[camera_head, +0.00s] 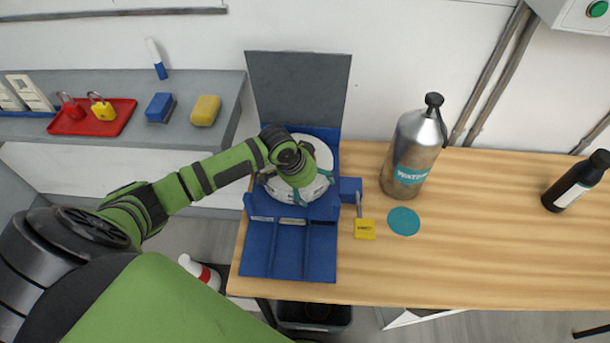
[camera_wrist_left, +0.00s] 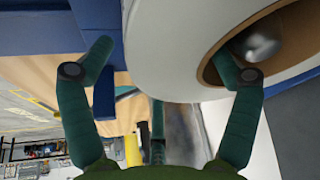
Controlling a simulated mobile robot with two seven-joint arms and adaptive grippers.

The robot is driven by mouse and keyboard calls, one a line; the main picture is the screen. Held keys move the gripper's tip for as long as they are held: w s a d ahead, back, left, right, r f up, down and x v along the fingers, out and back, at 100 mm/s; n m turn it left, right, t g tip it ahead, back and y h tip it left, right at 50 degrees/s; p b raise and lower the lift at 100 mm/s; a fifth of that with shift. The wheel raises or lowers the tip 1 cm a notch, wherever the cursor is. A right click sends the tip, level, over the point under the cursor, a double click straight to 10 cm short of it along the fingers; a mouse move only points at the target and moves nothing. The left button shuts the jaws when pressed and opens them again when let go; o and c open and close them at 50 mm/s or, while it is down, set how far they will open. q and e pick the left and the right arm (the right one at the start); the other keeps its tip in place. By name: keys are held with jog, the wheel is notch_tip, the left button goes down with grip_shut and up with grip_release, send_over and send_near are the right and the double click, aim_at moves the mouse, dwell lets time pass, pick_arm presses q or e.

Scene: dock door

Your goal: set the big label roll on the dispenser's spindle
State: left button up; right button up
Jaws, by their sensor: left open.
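The big white label roll (camera_head: 323,152) sits at the blue dispenser (camera_head: 262,240), in front of its grey back panel. In the left wrist view the roll (camera_wrist_left: 180,40) shows its brown core, with a rounded silver spindle end (camera_wrist_left: 262,42) inside the core opening. My left gripper (camera_head: 312,186) is over the front of the roll in the head view, hiding part of it. In the left wrist view it is open (camera_wrist_left: 172,58), one finger beside the roll's outside and the other at the core opening. I cannot tell whether either finger touches. My right gripper is out of view.
The wooden table (camera_head: 490,235) is clear between. A grey shelf (camera_head: 200,90) is at left.

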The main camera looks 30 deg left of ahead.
pick_arm(q)
jog(key=v, duration=1.1)
jog(key=shift+s, duration=0.1)
